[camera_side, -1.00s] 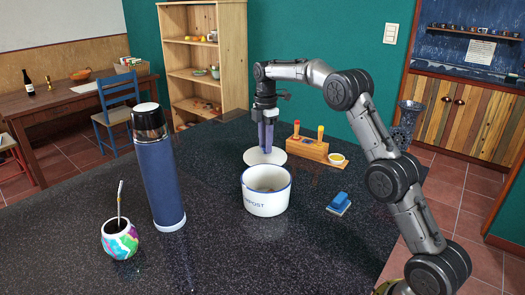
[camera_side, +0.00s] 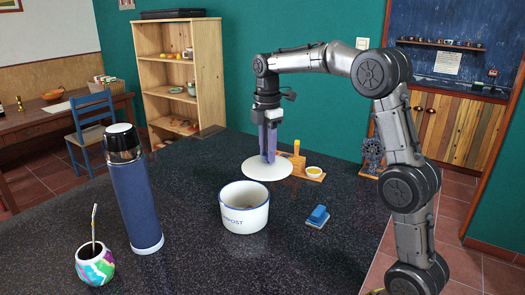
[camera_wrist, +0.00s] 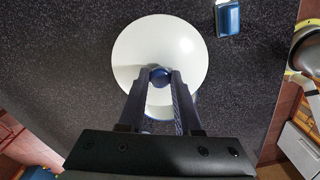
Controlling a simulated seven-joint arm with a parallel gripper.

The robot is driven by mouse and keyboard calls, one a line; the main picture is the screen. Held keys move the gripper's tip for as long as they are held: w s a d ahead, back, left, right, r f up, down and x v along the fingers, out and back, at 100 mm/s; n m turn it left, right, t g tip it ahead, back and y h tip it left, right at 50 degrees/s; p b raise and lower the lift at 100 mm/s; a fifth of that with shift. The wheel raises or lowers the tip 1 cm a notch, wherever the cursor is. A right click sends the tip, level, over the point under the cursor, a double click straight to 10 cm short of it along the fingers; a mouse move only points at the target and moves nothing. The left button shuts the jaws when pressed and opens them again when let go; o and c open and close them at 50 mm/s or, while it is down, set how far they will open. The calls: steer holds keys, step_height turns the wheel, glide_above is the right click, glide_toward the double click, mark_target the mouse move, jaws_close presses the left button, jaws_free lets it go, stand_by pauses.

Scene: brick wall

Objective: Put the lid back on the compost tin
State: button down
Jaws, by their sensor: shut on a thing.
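The white round lid (camera_side: 259,172) hangs from my gripper (camera_side: 268,158), which is shut on its dark blue knob (camera_wrist: 160,77). In the wrist view the lid (camera_wrist: 160,40) is a white disc under the fingers. The compost tin (camera_side: 240,217) is a white, blue-rimmed pot standing upright on the dark counter, its top open. In the side view the lid is behind the tin and slightly right of it, apart from it. I cannot tell how high the lid is above the counter.
A blue sponge or brush (camera_side: 317,217) lies right of the tin and also shows in the wrist view (camera_wrist: 228,17). A blue flask (camera_side: 135,195) and a colourful mate cup (camera_side: 96,265) stand left. The front counter is clear.

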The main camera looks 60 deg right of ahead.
steer(key=w+a+r, duration=0.1)
steer(key=a+r, duration=0.2)
steer(key=a, duration=0.6)
step_height(320, 180, down, 7)
steer(key=shift+w+f, duration=0.1)
steer(key=shift+f, duration=0.05)
stand_by(2.4)
steer(key=shift+c, duration=0.2)
jaws_free()
step_height(320, 180, up, 7)
stand_by(1.5)
steer(key=shift+c, duration=0.3)
